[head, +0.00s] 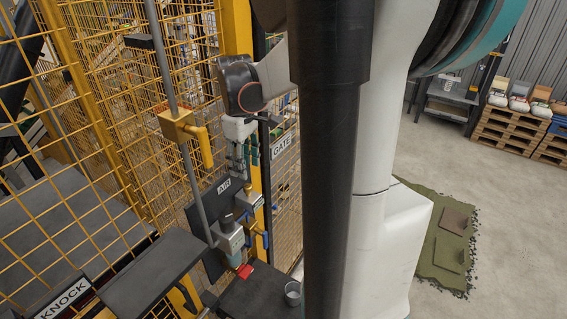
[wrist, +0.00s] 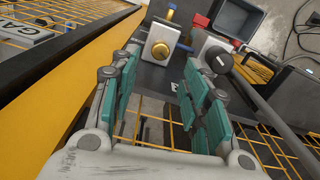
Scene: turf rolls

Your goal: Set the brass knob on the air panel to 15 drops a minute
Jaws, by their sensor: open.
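The air panel (head: 205,215) is a dark plate with an AIR label on the yellow fence post. The brass knob (wrist: 160,50) shows in the wrist view, on the front of a pale block (wrist: 162,35). In the head view it is too small to make out surely. My gripper (head: 243,158) points down just above the panel's fittings. In the wrist view my gripper (wrist: 160,72) has its teal fingers spread, with the knob beyond their tips and between them. The fingers appear apart from it. No drop reading or scale is legible.
A dark round knob (wrist: 218,60) on a grey unit sits right of the brass knob, close to the right finger. Blue and red fittings flank both. A grey pipe (head: 182,140), yellow mesh fence (head: 90,110) and GATE post crowd the arm. A small cup (head: 292,293) stands below.

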